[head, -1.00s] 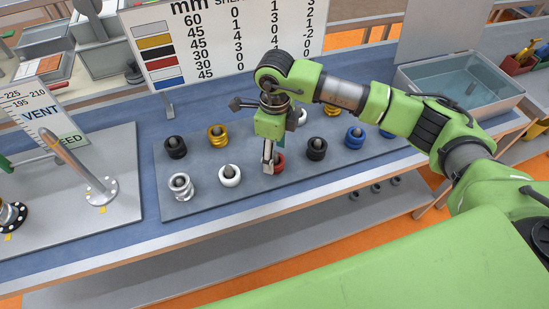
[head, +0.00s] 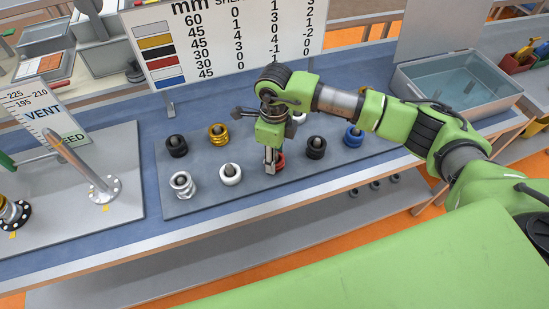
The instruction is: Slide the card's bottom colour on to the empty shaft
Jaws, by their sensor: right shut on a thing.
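The blue ring-like element (head: 353,136) sits at the right of the grey board (head: 205,203). A bare, tilted grey shaft (head: 80,165) rises from a flange on the left plate. My right gripper (head: 270,166) points down at the red element (head: 279,161) in the front row and is shut on it; the fingers partly hide it. The element still appears at board level. My left gripper is not in view.
A gold part (head: 14,212) is at the far left. A grey bin (head: 460,80) stands at the back right.

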